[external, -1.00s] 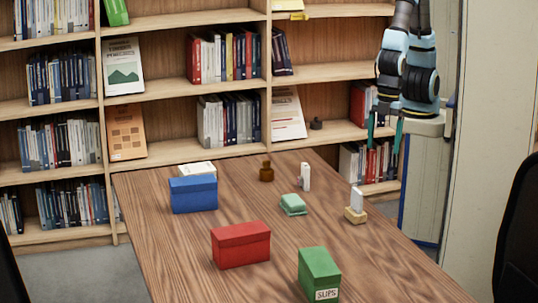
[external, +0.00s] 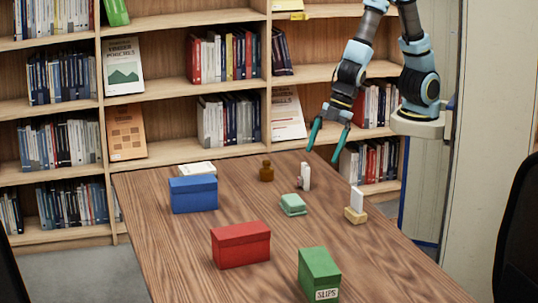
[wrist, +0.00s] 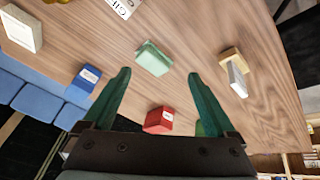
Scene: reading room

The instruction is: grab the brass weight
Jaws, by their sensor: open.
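The brass weight (external: 266,171) is a small brown-gold knobbed piece standing upright near the far edge of the wooden table (external: 270,205). In the wrist view only a yellowish sliver at the top edge (wrist: 57,1) shows, which appears to be the weight, mostly cut off. My gripper (external: 323,155) is open and empty, with its two green fingers spread and pointing down. In the external view it is right of the weight and higher, by the table's far end. The open fingers also frame the bottom of the wrist view (wrist: 158,76).
A wooden block with white card (external: 355,213), red box (external: 240,245) and green box (external: 319,272) stand farther off. Bookshelves line the back.

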